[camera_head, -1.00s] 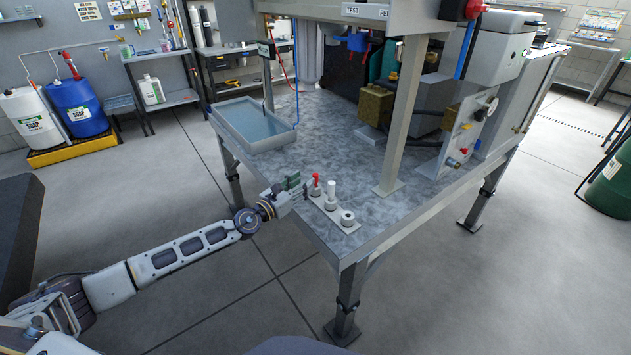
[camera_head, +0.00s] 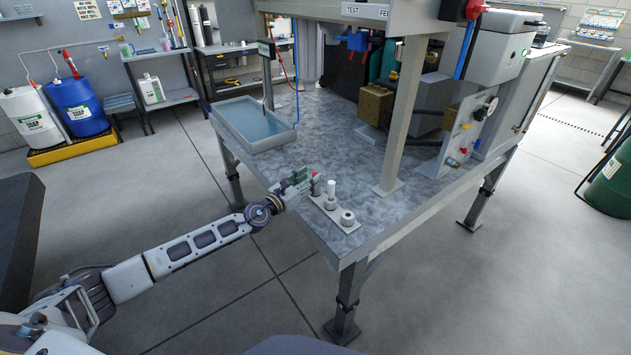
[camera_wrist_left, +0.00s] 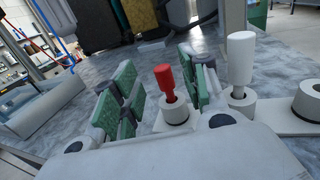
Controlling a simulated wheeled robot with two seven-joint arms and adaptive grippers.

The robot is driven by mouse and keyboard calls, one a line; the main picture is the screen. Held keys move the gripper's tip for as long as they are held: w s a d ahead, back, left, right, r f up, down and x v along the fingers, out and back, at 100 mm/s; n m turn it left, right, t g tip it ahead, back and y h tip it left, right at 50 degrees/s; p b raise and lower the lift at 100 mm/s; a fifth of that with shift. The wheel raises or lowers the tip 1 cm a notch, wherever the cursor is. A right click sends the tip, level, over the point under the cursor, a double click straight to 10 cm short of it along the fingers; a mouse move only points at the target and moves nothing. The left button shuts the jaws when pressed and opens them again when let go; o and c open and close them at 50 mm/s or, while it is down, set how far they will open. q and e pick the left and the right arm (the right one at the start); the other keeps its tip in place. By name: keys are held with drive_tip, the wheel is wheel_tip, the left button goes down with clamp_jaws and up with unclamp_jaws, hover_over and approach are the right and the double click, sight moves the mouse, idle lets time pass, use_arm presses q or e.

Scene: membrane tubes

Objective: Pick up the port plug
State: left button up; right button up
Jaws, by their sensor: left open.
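A red plug (camera_head: 316,179) stands upright in the left round holder of a small pale rack (camera_head: 325,208) near the table's front corner. A white plug (camera_head: 331,188) stands upright in the middle holder. The pictures do not settle which one is the port plug. My left gripper (camera_head: 308,182) is open at the red plug. In the left wrist view, the red plug (camera_wrist_left: 167,84) shows between the green-padded fingers (camera_wrist_left: 158,97), nearer the right one. The white plug (camera_wrist_left: 241,62) is outside the right finger. My right gripper is not in view.
The rack's right holder (camera_wrist_left: 311,98) is an empty-looking ring. A grey water basin (camera_head: 253,141) sits on the table's left edge. An upright metal post (camera_head: 399,130) stands behind the rack to the right. The tabletop behind the rack is clear.

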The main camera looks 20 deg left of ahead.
sight(315, 174)
use_arm(q)
drive_tip(key=shift+x, duration=1.85)
drive_tip(key=shift+s+d, duration=0.1)
drive_tip(key=c, duration=0.8)
